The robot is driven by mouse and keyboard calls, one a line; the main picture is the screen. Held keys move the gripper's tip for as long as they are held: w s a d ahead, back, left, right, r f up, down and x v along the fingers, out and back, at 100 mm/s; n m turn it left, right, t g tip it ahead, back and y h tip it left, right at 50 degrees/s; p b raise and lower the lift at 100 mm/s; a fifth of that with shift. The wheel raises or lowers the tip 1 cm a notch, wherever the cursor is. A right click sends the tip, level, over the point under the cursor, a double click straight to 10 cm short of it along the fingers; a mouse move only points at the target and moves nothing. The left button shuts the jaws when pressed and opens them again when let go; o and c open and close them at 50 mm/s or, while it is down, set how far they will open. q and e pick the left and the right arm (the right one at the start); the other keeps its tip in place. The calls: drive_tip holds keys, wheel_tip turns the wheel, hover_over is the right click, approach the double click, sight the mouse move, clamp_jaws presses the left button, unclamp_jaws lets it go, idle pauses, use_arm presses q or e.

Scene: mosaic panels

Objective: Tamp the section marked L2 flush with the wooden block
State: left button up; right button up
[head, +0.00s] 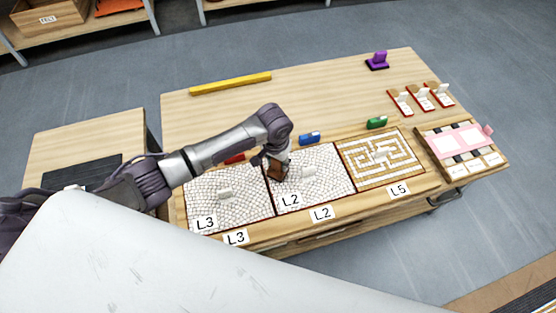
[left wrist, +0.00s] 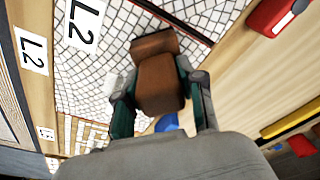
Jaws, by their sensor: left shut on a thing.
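The L2 section (head: 325,190) is a white mosaic panel in the middle of three on the wooden table, with L2 labels on it and at its front edge. It fills much of the left wrist view (left wrist: 95,90). My left gripper (head: 275,166) is over the left part of L2, near the L3 border. It is shut on the brown wooden block (left wrist: 158,82), which sits between the fingers. The block also shows in the head view (head: 277,174), low at the panel; I cannot tell whether it touches the tiles. My right gripper is not in view.
The L3 panel (head: 240,205) lies left of L2 and the maze-patterned L5 panel (head: 405,172) right. Behind them are red, blue (head: 310,138) and green (head: 377,122) objects. A yellow bar (head: 230,83) lies at the back left. The table's back middle is clear.

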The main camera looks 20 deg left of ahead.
use_arm(q)
drive_tip(key=shift+f, duration=0.5)
idle(0.7)
wheel_tip(320, 180, up, 7)
drive_tip(key=p, duration=0.8)
idle(0.7)
drive_tip(key=shift+f+b, duration=1.6)
drive_tip(key=shift+f, duration=1.25)
